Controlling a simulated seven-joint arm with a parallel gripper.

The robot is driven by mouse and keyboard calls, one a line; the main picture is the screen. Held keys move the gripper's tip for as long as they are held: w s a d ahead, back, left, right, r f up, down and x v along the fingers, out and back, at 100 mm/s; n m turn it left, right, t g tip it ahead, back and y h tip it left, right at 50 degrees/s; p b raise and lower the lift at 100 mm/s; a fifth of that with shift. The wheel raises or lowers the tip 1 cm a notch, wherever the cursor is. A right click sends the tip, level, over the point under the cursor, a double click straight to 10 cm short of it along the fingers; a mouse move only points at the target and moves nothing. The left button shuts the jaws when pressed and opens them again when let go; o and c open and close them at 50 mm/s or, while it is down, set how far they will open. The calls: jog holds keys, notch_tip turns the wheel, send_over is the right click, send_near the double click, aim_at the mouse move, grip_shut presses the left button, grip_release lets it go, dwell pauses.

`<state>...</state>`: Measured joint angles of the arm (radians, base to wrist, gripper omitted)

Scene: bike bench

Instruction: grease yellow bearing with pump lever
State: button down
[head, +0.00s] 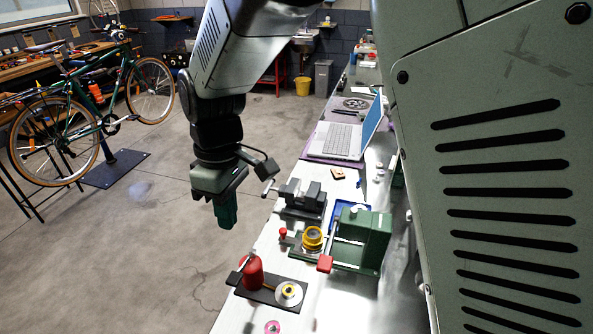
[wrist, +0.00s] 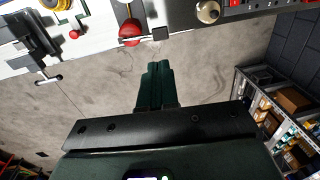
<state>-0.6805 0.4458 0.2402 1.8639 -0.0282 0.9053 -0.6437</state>
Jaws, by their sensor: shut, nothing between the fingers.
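My gripper (head: 226,222) has dark green fingers, closed together and empty. It hangs over the floor beyond the bench's left edge, level with the vise and apart from everything; it also shows in the wrist view (wrist: 157,68). A red pump (head: 252,272) with a dark-tipped lever (head: 235,277) stands on a black plate on the near bench. The red pump also shows at the top of the wrist view (wrist: 131,32). On the same plate is a pale disc (head: 289,299) with a yellow ring (head: 289,289), perhaps the bearing. Another yellow ringed part (head: 313,239) sits beside a green machine.
The green machine (head: 367,232) has a red-ended handle (head: 325,263). A grey vise (head: 303,194), a blue tray (head: 345,210) and a laptop (head: 340,140) stand farther along the bench (head: 262,245). A pink ring (head: 272,327) lies nearest.

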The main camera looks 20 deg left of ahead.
aim_at(233, 281)
jog(key=shift+a+f, duration=0.1)
jog(key=shift+a, duration=0.05)
jog(key=shift+s+f, duration=0.1)
jog(key=f, duration=0.4)
jog(key=s+f, duration=0.1)
jog(key=f, duration=0.8)
jog(key=shift+s+f, duration=0.2)
jog(key=shift+f, duration=0.15)
jog(key=shift+s+f+t, duration=0.35)
jog(key=shift+f+t, duration=0.1)
jog(key=shift+t, duration=0.05)
jog(key=shift+s+f+t, duration=0.15)
jog(key=shift+s+f, duration=0.05)
jog(key=shift+f, duration=0.35)
jog(key=shift+s+f+t, duration=0.15)
jog(key=shift+s+f, duration=0.05)
jog(key=shift+f, duration=0.35)
jog(key=shift+w+r, duration=0.1)
jog(key=shift+r, duration=0.1)
